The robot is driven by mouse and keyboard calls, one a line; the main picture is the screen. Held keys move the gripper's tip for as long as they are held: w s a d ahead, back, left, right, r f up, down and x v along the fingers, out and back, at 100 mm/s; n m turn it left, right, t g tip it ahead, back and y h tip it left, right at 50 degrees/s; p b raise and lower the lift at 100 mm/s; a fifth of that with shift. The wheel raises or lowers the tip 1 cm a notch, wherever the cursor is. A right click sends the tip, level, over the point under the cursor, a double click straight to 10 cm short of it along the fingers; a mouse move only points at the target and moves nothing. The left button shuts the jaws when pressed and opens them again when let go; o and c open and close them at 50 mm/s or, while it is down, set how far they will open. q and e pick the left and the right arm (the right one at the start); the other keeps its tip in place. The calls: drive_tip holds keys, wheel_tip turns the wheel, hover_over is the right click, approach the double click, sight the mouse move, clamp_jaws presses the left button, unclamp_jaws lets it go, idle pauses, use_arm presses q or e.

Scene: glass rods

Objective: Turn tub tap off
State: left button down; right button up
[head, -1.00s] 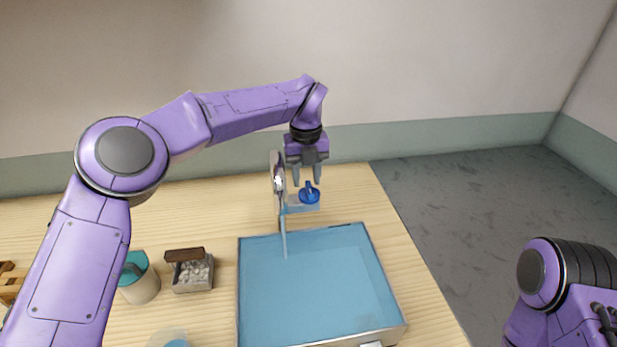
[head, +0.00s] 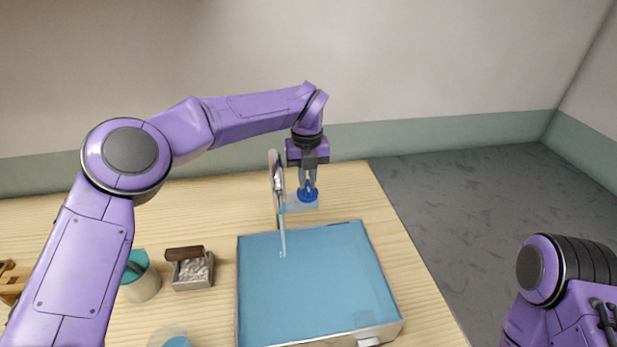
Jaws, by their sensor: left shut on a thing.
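The tub (head: 312,290) is a wide, shallow tray of blue water on the wooden table. Behind its back edge stands the tap, with a tall silver spout (head: 277,180) and a blue round handle (head: 308,195) on a pale blue base. A thin pale stream (head: 282,240) falls from the spout to the tub. My left gripper (head: 308,187) points down over the handle, its fingers shut on the raised part of the handle. The fingers partly hide that grip. My right arm shows at the lower right, but its gripper is out of view.
A small grey box (head: 193,272) with pale lumps and a brown block on its rim stands left of the tub. A clear round vessel (head: 170,338) is at the front. The table right of the tap is clear.

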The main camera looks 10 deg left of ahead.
use_arm(q)
drive_tip(key=m+p, duration=0.3)
drive_tip(key=m, duration=0.1)
drive_tip(key=shift+d+r, duration=0.1)
drive_tip(key=m+p, duration=0.2)
drive_tip(key=m, duration=0.4)
drive_tip(key=shift+d+p, duration=0.15)
drive_tip(key=shift+p, duration=0.25)
drive_tip(key=m+p, duration=0.1)
drive_tip(key=m, duration=0.2)
drive_tip(key=shift+s+d, duration=0.1)
drive_tip(key=shift+s+f+m+p, duration=0.1)
drive_tip(key=shift+m+p, duration=0.1)
drive_tip(key=shift+m, duration=0.85)
drive_tip(key=shift+f+m+p, duration=0.1)
drive_tip(key=shift+m+p, duration=0.05)
drive_tip(key=shift+m, duration=0.9)
drive_tip(key=shift+d, duration=0.1)
drive_tip(key=c, duration=1.2)
unclamp_jaws()
drive_tip(key=shift+o, duration=0.4)
